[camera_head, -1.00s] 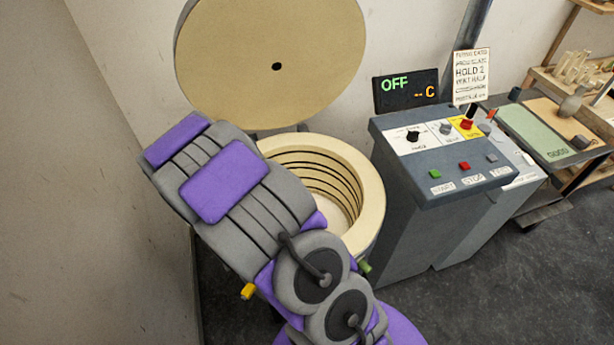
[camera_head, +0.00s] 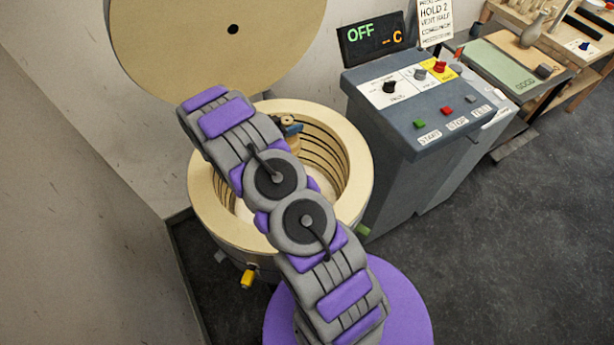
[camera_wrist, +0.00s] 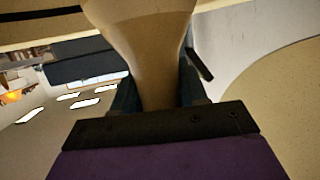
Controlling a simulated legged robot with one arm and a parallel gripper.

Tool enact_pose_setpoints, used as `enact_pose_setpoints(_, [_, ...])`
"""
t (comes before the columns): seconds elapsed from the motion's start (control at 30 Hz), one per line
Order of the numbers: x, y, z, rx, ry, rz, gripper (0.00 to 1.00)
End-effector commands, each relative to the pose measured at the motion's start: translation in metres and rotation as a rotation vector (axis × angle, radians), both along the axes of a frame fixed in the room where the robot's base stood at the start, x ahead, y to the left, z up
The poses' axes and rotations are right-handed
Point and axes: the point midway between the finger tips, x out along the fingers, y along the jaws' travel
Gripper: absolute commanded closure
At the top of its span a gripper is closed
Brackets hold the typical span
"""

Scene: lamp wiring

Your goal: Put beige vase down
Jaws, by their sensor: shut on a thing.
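The beige vase (camera_wrist: 145,35) fills the upper middle of the wrist view, its narrower part between the blue fingers of my gripper (camera_wrist: 157,90). My gripper is shut on it. In the head view, the gripper (camera_head: 289,127) shows just past my arm, over the far inside of the open round kiln (camera_head: 352,165), with a small tan part of the vase (camera_head: 292,143) below it. My arm hides much of the kiln's opening. I cannot tell whether the vase touches the kiln floor.
The kiln's round lid (camera_head: 190,40) stands raised behind the opening. A grey control box (camera_head: 425,110) stands close to its right, under a display (camera_head: 370,37) reading OFF. A bench (camera_head: 520,60) with a grey vase stands further right. Grooved walls surround the kiln's inside.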

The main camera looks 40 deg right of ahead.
Motion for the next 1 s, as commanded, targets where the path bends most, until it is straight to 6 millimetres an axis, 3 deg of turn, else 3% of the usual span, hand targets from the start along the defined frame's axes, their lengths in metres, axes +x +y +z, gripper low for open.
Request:
enact_pose_setpoints(0.03, [-0.015, -0.001, -0.02, 0.001, 0.002, -0.075, 1.0])
enact_pose_setpoints(0.2, [-0.065, 0.007, -0.075, 0.001, 0.0, -0.319, 1.0])
enact_pose_setpoints(0.4, [-0.101, 0.025, -0.118, 0.002, -0.003, -0.506, 1.0])
enact_pose_setpoints(0.6, [-0.116, 0.035, -0.136, -0.001, 0.0, -0.583, 1.0])
enact_pose_setpoints(1.0, [-0.116, 0.036, -0.171, -0.002, -0.004, -0.588, 1.0])
